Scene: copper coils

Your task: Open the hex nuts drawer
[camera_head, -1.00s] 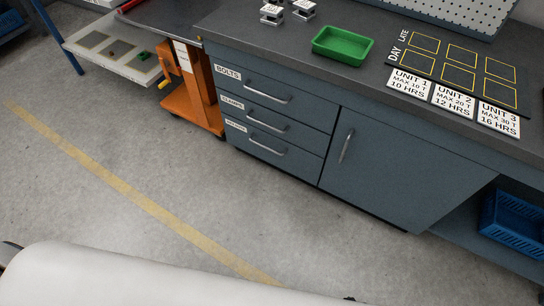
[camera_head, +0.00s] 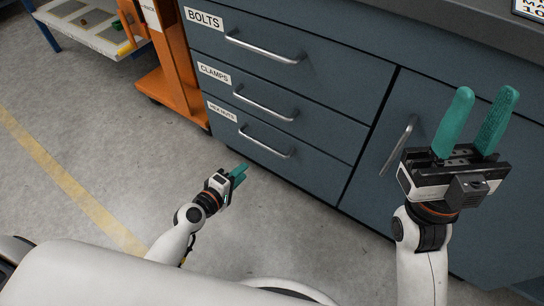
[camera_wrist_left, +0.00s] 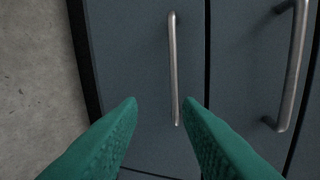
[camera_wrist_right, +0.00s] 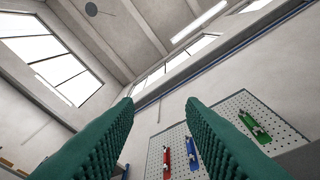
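The hex nuts drawer (camera_head: 310,165) is the lowest of three stacked drawers in the grey-blue cabinet, and it is shut. Its label (camera_head: 222,111) is at its upper left. Its silver bar handle (camera_head: 266,146) also shows in the left wrist view (camera_wrist_left: 173,70), lying ahead of the fingers. My left gripper (camera_head: 240,173) is open and empty, low in front of the drawer and apart from the handle. Its green fingers (camera_wrist_left: 160,105) frame the handle's lower end in the left wrist view. My right gripper (camera_head: 487,95) is open and empty, raised in front of the cabinet door, fingers pointing up.
The clamps drawer (camera_head: 320,121) and bolts drawer (camera_head: 335,75) above are shut. A cabinet door (camera_head: 440,190) with a handle (camera_head: 398,145) is to the right. An orange stand (camera_head: 175,75) is left of the cabinet. The floor (camera_head: 95,130) at left is clear.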

